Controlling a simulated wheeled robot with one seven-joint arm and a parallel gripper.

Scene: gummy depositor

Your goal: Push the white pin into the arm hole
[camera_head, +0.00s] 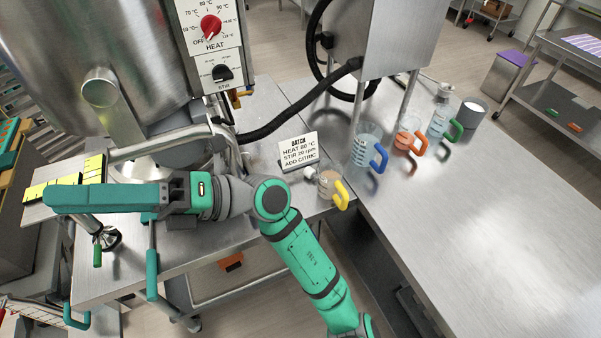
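My arm reaches from the bottom of the picture to the left, and my gripper (108,197) is at its left end, a long green part seen from above. Its fingertips cannot be made out clearly. It is over the left part of the steel bench, in front of the kettle's pipework (165,147). I cannot make out the white pin for certain. A small white thing (310,173) sits by the yellow-handled beaker. The arm hole cannot be picked out, and my arm covers part of that area.
A steel kettle (90,55) and its control panel (212,40) stand behind. A batch card (298,150), a yellow-handled beaker (328,186), a blue-handled jug (366,145) and other vessels stand on the bench. Green handles (152,275) stick out at front left.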

